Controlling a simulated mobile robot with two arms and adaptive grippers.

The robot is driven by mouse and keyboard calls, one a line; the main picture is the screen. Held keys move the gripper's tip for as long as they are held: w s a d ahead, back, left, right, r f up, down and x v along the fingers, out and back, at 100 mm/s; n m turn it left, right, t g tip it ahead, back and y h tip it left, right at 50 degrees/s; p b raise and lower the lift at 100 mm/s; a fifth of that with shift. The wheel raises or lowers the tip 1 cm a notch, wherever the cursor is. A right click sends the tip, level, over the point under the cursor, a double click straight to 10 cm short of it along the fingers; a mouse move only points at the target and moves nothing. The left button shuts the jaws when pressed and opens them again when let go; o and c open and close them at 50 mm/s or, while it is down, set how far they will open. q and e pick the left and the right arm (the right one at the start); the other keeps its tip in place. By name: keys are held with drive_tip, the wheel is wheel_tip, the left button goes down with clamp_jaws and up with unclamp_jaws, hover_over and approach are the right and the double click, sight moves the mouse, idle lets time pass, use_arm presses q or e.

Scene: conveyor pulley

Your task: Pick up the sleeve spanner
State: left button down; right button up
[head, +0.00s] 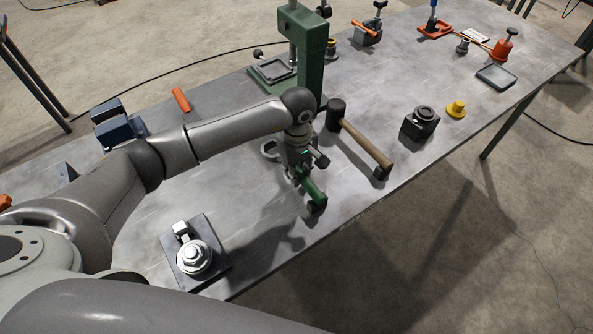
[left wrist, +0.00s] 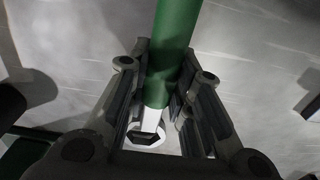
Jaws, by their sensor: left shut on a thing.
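The sleeve spanner has a green handle (head: 313,192) and a pale metal shank. The handle also runs up the middle of the left wrist view (left wrist: 174,50), and its hexagonal socket end (left wrist: 146,136) shows below it. My left gripper (head: 302,172) is shut on the spanner, with one finger on each side of it in the left wrist view (left wrist: 163,95). The spanner is over the table near its front edge. I cannot tell whether it touches the table top. My right gripper is not in view.
A wooden-handled mallet (head: 360,143) lies just right of my left gripper. A green press (head: 302,45) stands behind it. A dark block (head: 420,124) and yellow knob (head: 455,109) are farther right. A plate with a large nut (head: 195,255) sits at the front left of the table (head: 260,205).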

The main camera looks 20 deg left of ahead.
use_arm(q)
drive_tip(key=shift+w+r+b, duration=0.1)
drive_tip(key=shift+r+b, duration=0.2)
drive_tip(key=shift+r, duration=0.1)
drive_tip(key=w+a+r+b, duration=0.2)
drive_tip(key=a+r+b, duration=0.4)
drive_tip(key=a+r, duration=0.6)
drive_tip(key=shift+w+a+b, duration=0.2)
drive_tip(key=shift+a+b, duration=0.15)
drive_tip(key=shift+a, duration=0.55)
drive_tip(key=c, duration=1.8)
unclamp_jaws()
drive_tip(key=shift+f, duration=0.1)
clamp_jaws()
